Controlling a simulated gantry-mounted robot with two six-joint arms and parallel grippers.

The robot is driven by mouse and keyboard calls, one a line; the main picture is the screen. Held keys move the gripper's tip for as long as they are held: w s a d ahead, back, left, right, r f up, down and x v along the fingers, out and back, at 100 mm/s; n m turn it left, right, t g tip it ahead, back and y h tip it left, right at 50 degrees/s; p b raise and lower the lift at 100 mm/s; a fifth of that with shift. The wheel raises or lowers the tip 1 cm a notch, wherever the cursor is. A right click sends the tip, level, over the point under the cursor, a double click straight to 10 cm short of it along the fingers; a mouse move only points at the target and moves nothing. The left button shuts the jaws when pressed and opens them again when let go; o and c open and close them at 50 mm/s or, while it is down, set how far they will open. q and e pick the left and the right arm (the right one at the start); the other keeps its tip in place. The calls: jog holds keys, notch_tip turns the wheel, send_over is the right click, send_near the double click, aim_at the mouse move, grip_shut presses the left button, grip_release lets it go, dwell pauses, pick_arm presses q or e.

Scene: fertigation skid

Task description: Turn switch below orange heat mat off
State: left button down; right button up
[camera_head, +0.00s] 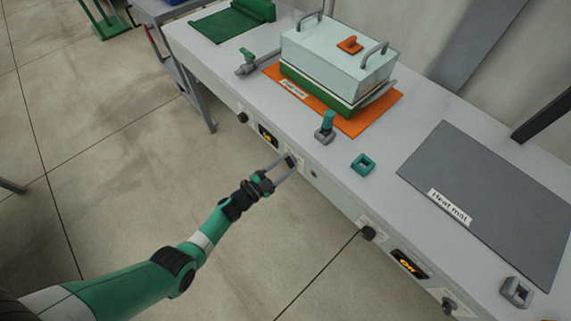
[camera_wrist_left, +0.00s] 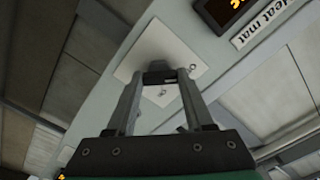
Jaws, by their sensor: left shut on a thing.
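The orange heat mat (camera_head: 376,118) lies on the bench top under a lidded box. Below it on the bench's front face are a small lit display (camera_head: 268,136), a black knob (camera_head: 242,118) to its left, and a dark switch (camera_head: 291,160) to its right. My left gripper (camera_head: 286,165) is at that right-hand switch, its jaws shut on it. In the left wrist view the fingers (camera_wrist_left: 160,86) stand either side of the dark switch (camera_wrist_left: 160,77), in front of a white plate (camera_wrist_left: 158,50). My right gripper is not in view.
The pale box (camera_head: 335,62) has an orange lid handle. A teal-topped valve (camera_head: 325,127) and a teal square ring (camera_head: 363,164) sit near the bench edge. A grey heat mat (camera_head: 490,200) lies right, with its own display (camera_head: 409,264) and knobs (camera_head: 368,233) below.

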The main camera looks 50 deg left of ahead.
pick_arm(q)
jog(key=shift+c, duration=1.4)
grip_release()
jog(key=s+p, duration=0.4)
jog(key=s, duration=0.7)
jog(key=shift+s+a+p, duration=0.15)
jog(key=shift+s+p, duration=0.15)
jog(key=shift+p, duration=0.05)
